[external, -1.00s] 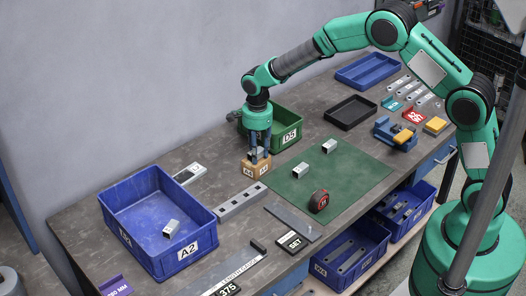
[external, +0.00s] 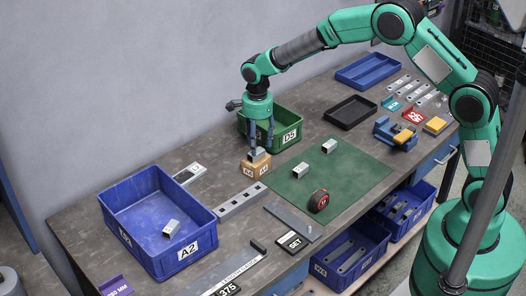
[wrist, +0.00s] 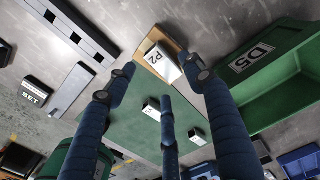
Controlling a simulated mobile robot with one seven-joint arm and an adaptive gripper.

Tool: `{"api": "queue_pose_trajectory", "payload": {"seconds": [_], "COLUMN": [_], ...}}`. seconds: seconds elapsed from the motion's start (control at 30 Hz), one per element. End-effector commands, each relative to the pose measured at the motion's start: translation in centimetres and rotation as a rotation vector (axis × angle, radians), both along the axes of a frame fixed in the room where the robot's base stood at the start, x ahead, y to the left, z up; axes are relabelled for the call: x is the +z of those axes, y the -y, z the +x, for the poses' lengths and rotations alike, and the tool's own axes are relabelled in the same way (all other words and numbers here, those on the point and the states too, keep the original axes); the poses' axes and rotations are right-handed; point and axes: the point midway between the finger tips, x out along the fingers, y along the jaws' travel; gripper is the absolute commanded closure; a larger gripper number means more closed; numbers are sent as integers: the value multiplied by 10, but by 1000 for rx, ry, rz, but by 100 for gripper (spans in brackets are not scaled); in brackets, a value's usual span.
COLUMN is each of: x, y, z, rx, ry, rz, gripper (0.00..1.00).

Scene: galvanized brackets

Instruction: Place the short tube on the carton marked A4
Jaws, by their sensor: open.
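The carton marked A4 (external: 257,168) is a small tan box on the bench, beside the left corner of the green mat.
The green D5 bin (external: 291,138) stands close behind my gripper. Another tube (external: 171,228) lies in the blue A2 bin (external: 197,243). A slotted bar (external: 242,201) lies left of the mat.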

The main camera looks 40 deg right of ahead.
Motion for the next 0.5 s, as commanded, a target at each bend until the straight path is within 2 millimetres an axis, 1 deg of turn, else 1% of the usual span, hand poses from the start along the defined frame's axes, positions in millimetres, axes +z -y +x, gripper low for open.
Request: {"api": "queue_pose_trajectory", "payload": {"seconds": [0.03, 0.2, 0.4, 0.5], "x": [11, 40, 65, 73], "y": [0, 0, 0, 0], "z": [0, 1, 0, 0], "rx": [0, 0, 0, 0], "ry": [2, 3, 2, 1], "rz": [1, 1, 0, 0], "gripper": [47, 47, 47, 47]}}
